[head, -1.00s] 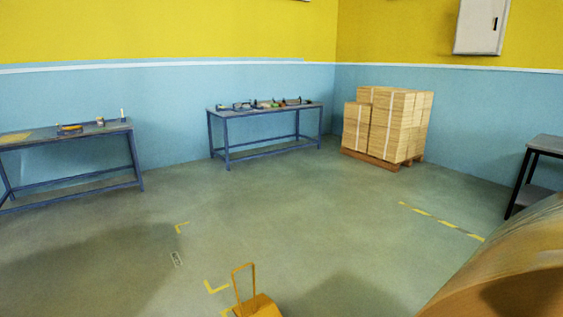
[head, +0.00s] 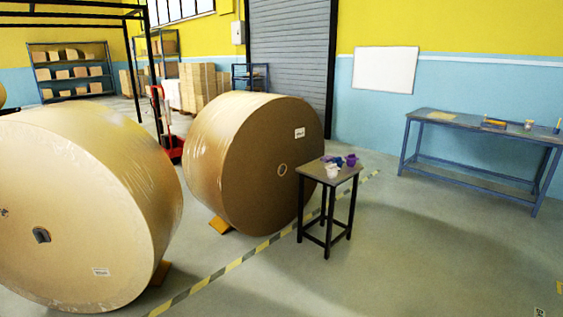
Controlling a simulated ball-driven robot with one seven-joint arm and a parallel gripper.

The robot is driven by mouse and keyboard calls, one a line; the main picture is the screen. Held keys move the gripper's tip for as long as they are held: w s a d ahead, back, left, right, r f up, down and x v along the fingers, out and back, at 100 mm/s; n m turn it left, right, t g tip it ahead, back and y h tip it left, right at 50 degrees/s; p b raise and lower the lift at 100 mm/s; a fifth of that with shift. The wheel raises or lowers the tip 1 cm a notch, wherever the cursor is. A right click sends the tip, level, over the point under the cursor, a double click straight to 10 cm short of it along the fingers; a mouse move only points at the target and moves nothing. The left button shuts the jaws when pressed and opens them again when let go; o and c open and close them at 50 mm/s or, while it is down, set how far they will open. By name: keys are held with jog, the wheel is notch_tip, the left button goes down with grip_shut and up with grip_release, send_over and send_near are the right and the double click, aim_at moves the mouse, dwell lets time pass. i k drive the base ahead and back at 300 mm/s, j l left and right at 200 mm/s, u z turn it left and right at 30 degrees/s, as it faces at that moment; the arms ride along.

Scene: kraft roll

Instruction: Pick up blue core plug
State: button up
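A small dark table (head: 326,174) stands in the head view, just right of the middle kraft roll. Several small items lie close together on its top. One is a dark blue item (head: 336,160), which may be the blue core plug; it is too small to tell its shape. A purple item (head: 351,160) is to its right and a whitish item (head: 332,171) is in front. My gripper is not in view.
Two large kraft rolls, one at left (head: 85,215) and one in the middle (head: 245,165), stand on the floor with wedges. A striped floor line (head: 225,270) runs past them. A blue workbench (head: 480,150) is at right. Open floor lies in front of the small table.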

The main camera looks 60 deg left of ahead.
aim_at(339, 160)
jog(key=u, duration=1.5)
